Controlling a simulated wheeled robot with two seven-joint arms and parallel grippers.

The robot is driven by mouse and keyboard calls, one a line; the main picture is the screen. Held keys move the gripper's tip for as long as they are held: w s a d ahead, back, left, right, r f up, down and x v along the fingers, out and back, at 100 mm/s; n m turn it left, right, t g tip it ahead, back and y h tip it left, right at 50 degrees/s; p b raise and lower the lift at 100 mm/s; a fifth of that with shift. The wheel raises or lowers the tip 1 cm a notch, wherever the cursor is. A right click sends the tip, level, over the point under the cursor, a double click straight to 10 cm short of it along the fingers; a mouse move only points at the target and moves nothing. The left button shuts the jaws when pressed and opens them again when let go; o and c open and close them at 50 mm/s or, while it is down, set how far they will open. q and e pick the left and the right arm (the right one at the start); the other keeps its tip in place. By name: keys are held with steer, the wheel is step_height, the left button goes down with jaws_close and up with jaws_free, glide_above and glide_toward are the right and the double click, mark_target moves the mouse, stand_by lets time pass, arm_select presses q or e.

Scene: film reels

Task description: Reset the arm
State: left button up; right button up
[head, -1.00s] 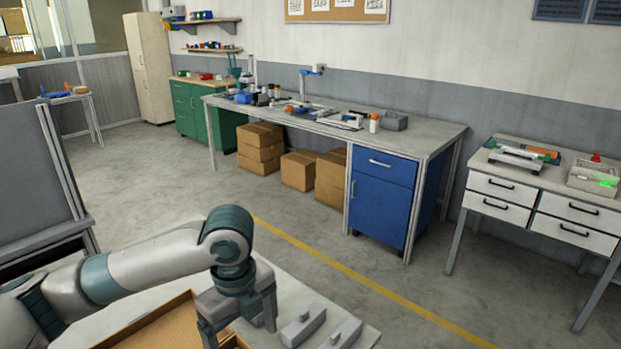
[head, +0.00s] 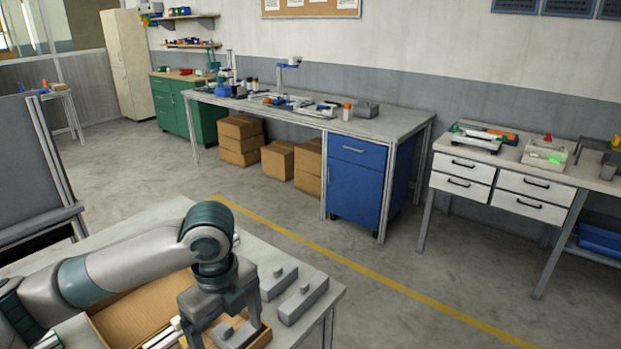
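My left arm (head: 130,265) comes in from the left over the near table, with its elbow bent and its wrist pointing down. My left gripper (head: 225,322) has its two fingers spread apart above an open cardboard tray (head: 125,318) at the bottom of the head view. A grey piece (head: 236,333) shows low between the fingers; I cannot tell whether it touches them. My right gripper is not in view.
The near table (head: 262,254) ends just right of the blocks. Open floor with a yellow line (head: 350,270) lies beyond it. A long workbench (head: 385,122) with a blue cabinet (head: 355,185) and a white drawer table (head: 500,180) stand along the wall. A grey panel (head: 28,160) stands at left.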

arm_select(q)
steer(key=s+d+f+n+t+h, duration=0.1)
steer(key=s+d+f+n+h, duration=0.3)
steer(key=f, duration=0.3)
steer(key=s+d+f+n+t+h, duration=0.1)
steer(key=s+d+f+n, duration=0.2)
steer(key=d+f+n, duration=0.3)
steer(key=s+a+f+n+t+y, duration=0.1)
steer(key=s+a+f+n+y, duration=0.1)
steer(key=s+a+f+n, duration=0.6)
steer(key=s+a+f+n+t+y, duration=0.1)
steer(key=s+a+f+n+y, duration=0.2)
steer(key=s+a+f+n, duration=0.45)
steer(key=s+a+f+m+g, duration=0.1)
steer(key=s+f, duration=0.1)
steer(key=f, duration=1.1)
steer(key=s+a+f+m+g, duration=0.1)
steer(key=s+f, duration=0.1)
steer(key=f, duration=1.2)
steer(key=s+a+f, duration=0.1)
steer(key=s+f, duration=0.7)
steer(key=s+a+f+g, duration=0.1)
steer(key=s+a+f, duration=0.1)
steer(key=s+f, duration=0.6)
steer(key=shift+s+a+f, duration=0.15)
steer(key=shift+s+a, duration=0.1)
steer(key=shift+s, duration=0.45)
